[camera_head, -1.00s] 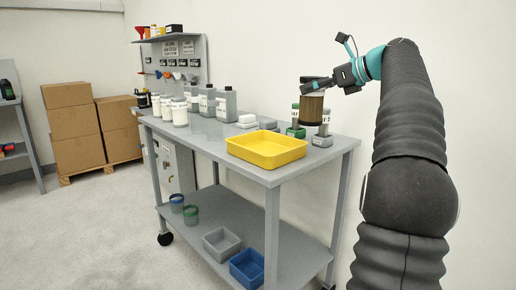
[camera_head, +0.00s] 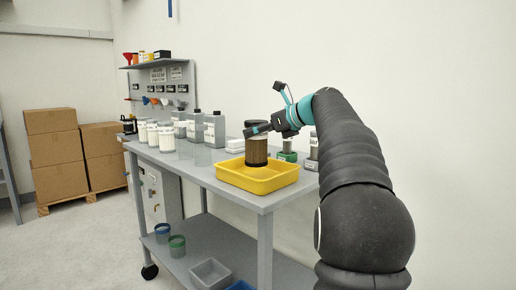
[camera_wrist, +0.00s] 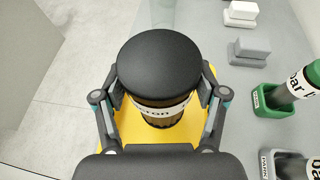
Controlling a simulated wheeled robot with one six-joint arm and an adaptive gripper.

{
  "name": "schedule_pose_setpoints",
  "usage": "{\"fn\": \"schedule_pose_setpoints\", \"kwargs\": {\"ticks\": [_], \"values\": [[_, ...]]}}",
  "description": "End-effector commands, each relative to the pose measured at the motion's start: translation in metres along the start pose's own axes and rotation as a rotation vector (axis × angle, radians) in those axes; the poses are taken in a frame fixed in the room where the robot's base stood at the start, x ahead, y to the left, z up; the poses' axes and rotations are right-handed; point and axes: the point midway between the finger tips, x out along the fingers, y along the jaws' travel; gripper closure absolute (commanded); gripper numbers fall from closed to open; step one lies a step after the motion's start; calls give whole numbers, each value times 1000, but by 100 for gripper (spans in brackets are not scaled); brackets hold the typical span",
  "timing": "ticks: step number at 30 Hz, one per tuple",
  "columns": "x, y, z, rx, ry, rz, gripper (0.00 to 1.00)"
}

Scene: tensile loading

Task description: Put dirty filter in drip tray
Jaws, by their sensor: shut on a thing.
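The dirty filter is a brown pleated cylinder (camera_head: 257,153) with a black cap and a pale label band. In the wrist view its round black cap (camera_wrist: 158,62) fills the middle, between the two fingers. My gripper (camera_head: 257,130) is shut on the filter near its top and holds it upright. The drip tray is a yellow rectangular tray (camera_head: 283,181) on the cart top. The filter is over the tray, its lower end within the tray's outline. I cannot tell whether it touches the tray floor. The yellow tray also shows below the filter in the wrist view (camera_wrist: 118,128).
The grey cart (camera_head: 232,188) carries white jars (camera_head: 165,137) and grey bottles (camera_head: 214,130) at the left. A green holder (camera_wrist: 278,100) with a bottle and white blocks (camera_wrist: 240,13) stand right of the tray. Bins sit on the lower shelf.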

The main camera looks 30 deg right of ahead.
Motion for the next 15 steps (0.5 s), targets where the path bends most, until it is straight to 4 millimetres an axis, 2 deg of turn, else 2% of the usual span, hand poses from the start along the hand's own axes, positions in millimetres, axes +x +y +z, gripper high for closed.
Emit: {"fn": "schedule_pose_setpoints", "kwargs": {"ticks": [4,10,15], "values": [[4,1,-8,0,-1,0,78],[14,1,-34,1,-1,0,78],[15,1,-36,-2,-2,-1,78]]}}
